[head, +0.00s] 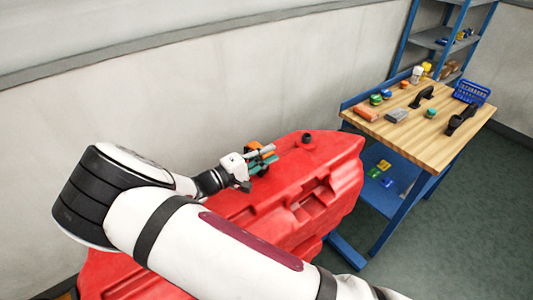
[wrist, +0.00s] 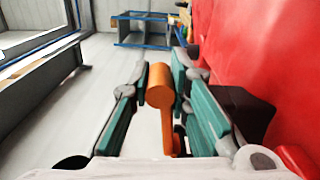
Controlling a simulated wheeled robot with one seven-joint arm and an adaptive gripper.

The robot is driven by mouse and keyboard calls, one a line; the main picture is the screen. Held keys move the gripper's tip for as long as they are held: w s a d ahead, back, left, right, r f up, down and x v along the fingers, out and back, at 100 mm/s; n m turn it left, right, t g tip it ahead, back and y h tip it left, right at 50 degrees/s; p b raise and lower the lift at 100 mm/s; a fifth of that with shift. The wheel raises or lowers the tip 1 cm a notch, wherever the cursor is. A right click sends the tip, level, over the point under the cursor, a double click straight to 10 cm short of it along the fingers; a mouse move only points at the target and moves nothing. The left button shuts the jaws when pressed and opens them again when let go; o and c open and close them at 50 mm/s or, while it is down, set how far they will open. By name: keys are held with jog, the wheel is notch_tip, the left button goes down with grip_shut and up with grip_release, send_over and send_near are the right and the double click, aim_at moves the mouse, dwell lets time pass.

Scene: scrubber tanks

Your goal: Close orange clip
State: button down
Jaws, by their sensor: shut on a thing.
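The orange clip (wrist: 160,87) shows in the wrist view as a rounded head with a thin stem, between the green finger pads of my gripper (wrist: 163,85). My gripper is shut on it. In the head view, bits of orange (head: 266,149) show at my gripper (head: 262,161), above the top of the red tank (head: 320,165), near its back edge. The fingers hide much of the clip in the head view. I cannot tell whether the clip is fastened.
A black cap (head: 307,138) sits on the tank top to the right. A wooden-topped workbench (head: 437,146) stands at the right with several small items and a blue basket (head: 472,92). A blue shelf rack (head: 430,40) is behind it. The wall (head: 200,100) runs behind the tank.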

jog(key=c, duration=1.5)
grip_release()
jog(key=shift+a, duration=0.15)
jog(key=shift+f, duration=0.1)
